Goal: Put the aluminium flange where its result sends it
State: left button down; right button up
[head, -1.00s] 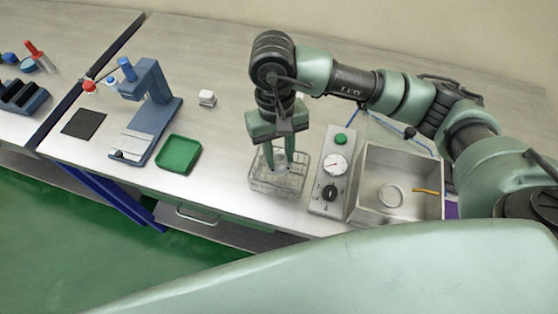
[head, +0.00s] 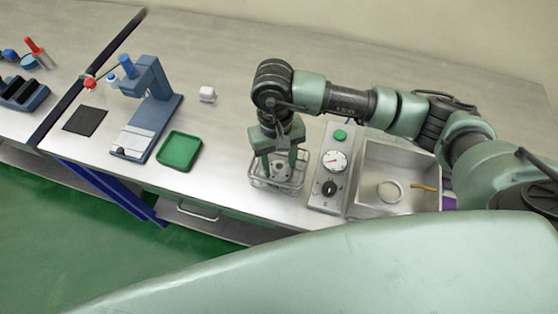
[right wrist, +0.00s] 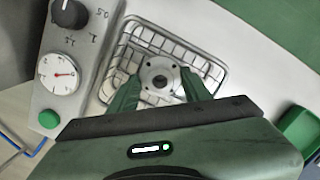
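The aluminium flange (right wrist: 160,77) is a round grey metal disc with a centre hole and small bolt holes. It is in the wire basket (right wrist: 215,70), which also shows in the head view (head: 299,180). My right gripper (head: 279,172) points down into the basket with one finger on each side of the flange. In the right wrist view the fingertips (right wrist: 160,74) stand apart, very close to the flange's rim; contact is not clear. My left gripper is not in view.
Right of the basket is a panel with a gauge (head: 335,161), knob (head: 329,188) and green button (head: 340,135), then a metal basin (head: 415,168) holding a ring. Left are a green tray (head: 180,150), blue stand (head: 158,110), white block (head: 207,94) and black pad (head: 85,121).

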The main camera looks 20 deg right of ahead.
jog(key=shift+r, duration=0.15)
jog(key=shift+r+p, duration=0.2)
jog(key=shift+p, duration=0.2)
notch_tip(320, 180, up, 12)
jog(key=w+b, duration=0.1)
jog(key=b, duration=0.3)
jog(key=shift+w+f, duration=0.2)
